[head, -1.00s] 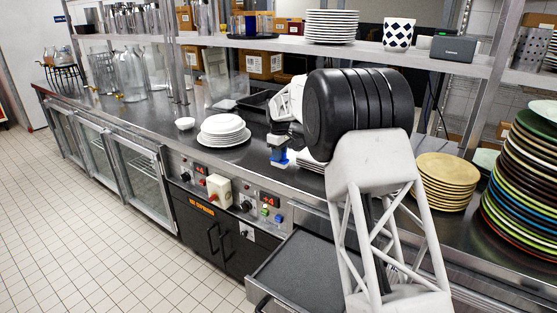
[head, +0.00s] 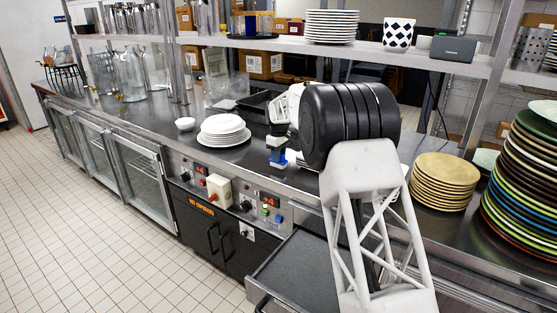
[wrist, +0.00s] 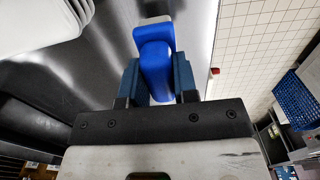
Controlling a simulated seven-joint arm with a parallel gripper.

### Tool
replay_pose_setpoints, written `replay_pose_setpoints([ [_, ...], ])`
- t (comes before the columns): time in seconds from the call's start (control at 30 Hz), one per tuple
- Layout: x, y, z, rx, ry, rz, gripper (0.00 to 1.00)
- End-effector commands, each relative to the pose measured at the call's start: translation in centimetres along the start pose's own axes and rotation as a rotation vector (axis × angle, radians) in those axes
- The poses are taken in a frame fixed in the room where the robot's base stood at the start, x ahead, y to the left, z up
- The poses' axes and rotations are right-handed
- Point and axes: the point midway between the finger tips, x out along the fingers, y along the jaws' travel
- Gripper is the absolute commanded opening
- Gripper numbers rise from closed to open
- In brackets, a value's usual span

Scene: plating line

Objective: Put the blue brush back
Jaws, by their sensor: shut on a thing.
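The blue brush (wrist: 157,68) is between the two fingers of my gripper (wrist: 157,78) in the wrist view, with a pale part at its far end. Whether the brush touches the counter cannot be told. My arm hides part of the counter behind it.
White plates (head: 223,126) and a small bowl (head: 185,124) stand left of my gripper. A black tray (head: 258,107) lies behind it. Gold plates (head: 444,182) stand right of my arm. A shelf (head: 290,43) runs above the counter. A blue crate (wrist: 300,108) shows in the wrist view.

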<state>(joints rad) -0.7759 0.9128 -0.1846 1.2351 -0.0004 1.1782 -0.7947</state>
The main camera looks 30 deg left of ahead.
Motion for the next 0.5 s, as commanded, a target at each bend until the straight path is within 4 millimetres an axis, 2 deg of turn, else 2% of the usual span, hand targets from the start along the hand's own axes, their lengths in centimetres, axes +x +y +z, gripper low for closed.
replay_pose_setpoints([
  [0.1,1.3,0.0,0.0,0.0,-0.001,-0.001,0.08],
  [0.2,1.8,0.0,0.0,0.0,0.001,0.001,0.08],
  [0.5,1.9,0.0,0.0,0.0,0.0,0.0,0.08],
])
